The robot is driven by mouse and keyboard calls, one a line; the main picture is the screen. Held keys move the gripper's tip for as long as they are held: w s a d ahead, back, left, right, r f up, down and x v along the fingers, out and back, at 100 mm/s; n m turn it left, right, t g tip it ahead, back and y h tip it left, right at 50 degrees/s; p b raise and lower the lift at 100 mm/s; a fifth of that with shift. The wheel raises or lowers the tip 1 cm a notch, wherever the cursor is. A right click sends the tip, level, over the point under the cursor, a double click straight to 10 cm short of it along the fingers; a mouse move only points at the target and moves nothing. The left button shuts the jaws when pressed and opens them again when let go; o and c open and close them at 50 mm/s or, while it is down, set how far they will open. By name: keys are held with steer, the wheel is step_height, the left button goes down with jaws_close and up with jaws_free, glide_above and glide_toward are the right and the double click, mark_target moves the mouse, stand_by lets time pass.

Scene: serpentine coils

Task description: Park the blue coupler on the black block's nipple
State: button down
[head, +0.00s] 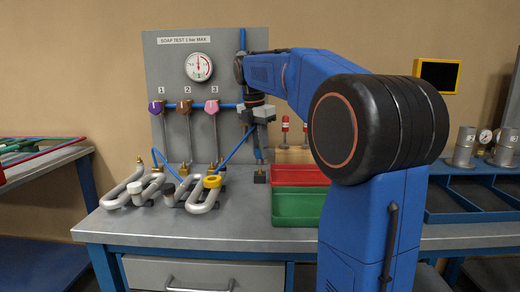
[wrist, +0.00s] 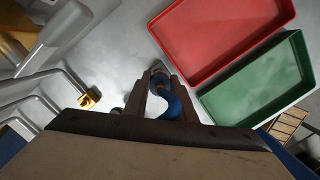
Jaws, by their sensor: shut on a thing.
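My gripper (head: 262,118) is in front of the grey panel, above the back of the bench. In the wrist view its two dark fingers (wrist: 160,88) are closed about a blue coupler with a curved blue hose (wrist: 171,101). A small greyish tip (wrist: 158,68) shows between the fingertips. The black block (head: 260,177) sits on the bench below the gripper, left of the trays. A thin blue length (head: 257,146) shows between gripper and block; I cannot tell whether it touches the block. The block's nipple is too small to make out, and the wrist view does not clearly show the block.
A red tray (head: 298,175) and a green tray (head: 298,207) stand right of the block. Grey serpentine coils (head: 160,190), one with a yellow nut (head: 212,181), lie to the left. The panel (head: 165,75) with gauge and valves stands behind. The bench front is clear.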

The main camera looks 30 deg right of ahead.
mark_target(259, 149)
steer(key=shift+f, duration=1.45)
stand_by(0.3)
steer(key=c, duration=1.4)
jaws_free()
steer(key=shift+r, duration=0.1)
steer(key=a+r, duration=0.1)
steer(key=r, duration=1)
steer(key=a+r, duration=0.1)
steer(key=r, duration=0.5)
steer(key=shift+s+a, duration=0.25)
steer(key=shift+a, duration=0.05)
steer(key=shift+s, duration=0.1)
